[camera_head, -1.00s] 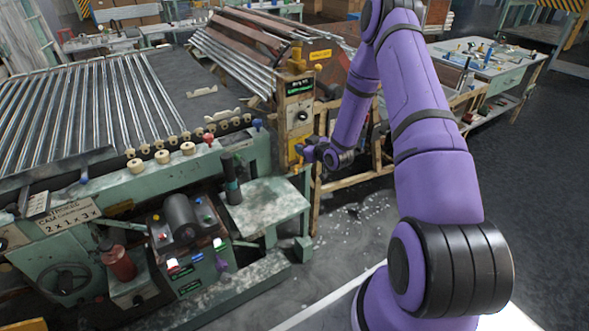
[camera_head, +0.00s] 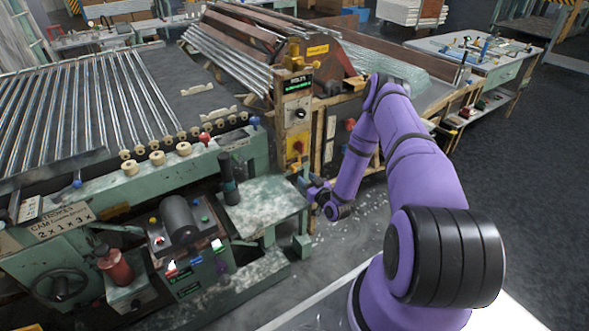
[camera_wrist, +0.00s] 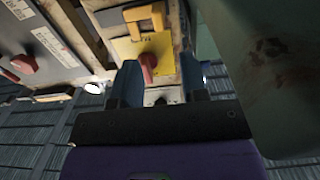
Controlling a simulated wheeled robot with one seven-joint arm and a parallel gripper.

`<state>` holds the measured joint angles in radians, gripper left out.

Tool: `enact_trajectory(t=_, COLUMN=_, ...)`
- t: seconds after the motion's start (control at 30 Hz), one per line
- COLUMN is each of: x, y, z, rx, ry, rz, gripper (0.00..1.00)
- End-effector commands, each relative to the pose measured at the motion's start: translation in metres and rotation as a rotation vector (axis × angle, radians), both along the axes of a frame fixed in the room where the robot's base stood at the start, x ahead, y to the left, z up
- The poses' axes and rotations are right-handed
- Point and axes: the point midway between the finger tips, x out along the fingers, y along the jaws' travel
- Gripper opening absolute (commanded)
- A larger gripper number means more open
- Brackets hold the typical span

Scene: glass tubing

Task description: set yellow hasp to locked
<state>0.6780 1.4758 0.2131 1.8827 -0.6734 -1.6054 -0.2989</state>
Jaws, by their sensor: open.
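A yellow plate (camera_head: 291,158) with a red knob (camera_head: 298,147) sits low on the front of the upright control post. In the wrist view the yellow plate (camera_wrist: 124,50) and the red knob (camera_wrist: 148,66) lie just beyond my fingers. A yellow hasp-like piece (camera_wrist: 144,14) shows above the plate, near the picture's top edge; its locking position is not clear. My gripper (camera_wrist: 160,84) is open, with its two blue fingers apart and nothing visible held between them. In the head view my gripper (camera_head: 306,186) is small, below the yellow plate.
A grey-green bench (camera_head: 262,205) stands left of my gripper. In the wrist view a green surface (camera_wrist: 275,70) is close on the right, and a grey box with another red handle (camera_wrist: 22,64) is on the left. Wooden framing stands right of the post.

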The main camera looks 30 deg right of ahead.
Motion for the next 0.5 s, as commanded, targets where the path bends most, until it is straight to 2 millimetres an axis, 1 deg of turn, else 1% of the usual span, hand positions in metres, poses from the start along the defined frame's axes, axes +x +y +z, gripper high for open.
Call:
enact_trajectory(t=0.03, x=0.009, y=0.001, z=0.001, rx=-0.001, ry=-0.002, rz=0.001, gripper=0.4)
enact_trajectory(t=0.1, x=0.022, y=0.001, z=0.001, rx=-0.002, ry=-0.002, rz=0.001, gripper=0.4)
enact_trajectory(t=0.3, x=0.057, y=0.002, z=0.001, rx=-0.001, ry=-0.001, rz=0.002, gripper=0.4)
enact_trajectory(t=0.5, x=0.079, y=0.003, z=0.001, rx=-0.001, ry=-0.001, rz=0.001, gripper=0.4)
